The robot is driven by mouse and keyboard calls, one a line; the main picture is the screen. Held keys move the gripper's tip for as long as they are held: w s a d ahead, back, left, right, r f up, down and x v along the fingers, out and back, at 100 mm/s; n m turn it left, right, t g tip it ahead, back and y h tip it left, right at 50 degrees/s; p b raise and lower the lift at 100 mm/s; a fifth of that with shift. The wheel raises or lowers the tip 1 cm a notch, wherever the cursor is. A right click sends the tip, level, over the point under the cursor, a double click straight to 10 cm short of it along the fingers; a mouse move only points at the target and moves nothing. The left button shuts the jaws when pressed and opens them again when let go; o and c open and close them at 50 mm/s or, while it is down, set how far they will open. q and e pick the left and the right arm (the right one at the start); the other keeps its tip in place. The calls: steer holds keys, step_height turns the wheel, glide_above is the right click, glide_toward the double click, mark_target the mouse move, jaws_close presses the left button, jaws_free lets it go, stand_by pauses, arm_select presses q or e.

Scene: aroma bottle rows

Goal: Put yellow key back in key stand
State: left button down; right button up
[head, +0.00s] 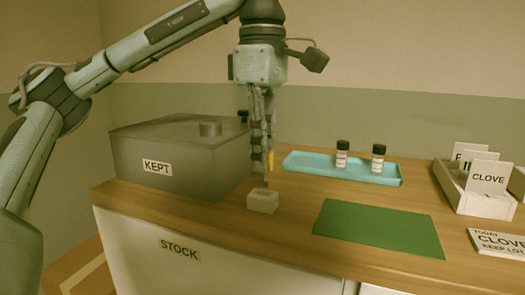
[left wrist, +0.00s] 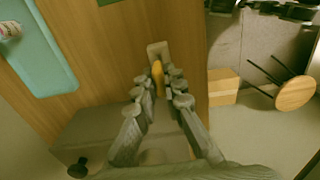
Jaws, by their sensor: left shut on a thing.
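The yellow key (head: 270,161) is between the fingers of my left gripper (head: 267,158), which is shut on it. The key points down over the small pale key stand (head: 262,202) near the counter's front edge. Its thin dark lower end is close to the stand's top; I cannot tell whether it is inside the slot. In the left wrist view the yellow key (left wrist: 157,72) shows between the fingertips (left wrist: 160,88), with the key stand (left wrist: 157,50) just beyond. My right gripper is not in view.
A grey box marked KEPT (head: 180,170) stands left of the stand. A teal tray (head: 310,167) with two dark-capped bottles is behind right. A green mat (head: 378,228) lies right. A card box (head: 480,203) and a CLOVE sign (head: 498,243) are far right.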

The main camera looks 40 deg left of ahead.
arm_select(q)
steer(key=shift+p, duration=0.35)
steer(key=shift+f+b, duration=1)
steer(key=shift+f, duration=0.65)
steer(key=c, duration=1.5)
jaws_free()
steer(key=shift+c, duration=0.2)
steer(key=shift+r, duration=0.1)
step_height(320, 180, up, 12)
steer(key=shift+f, duration=0.1)
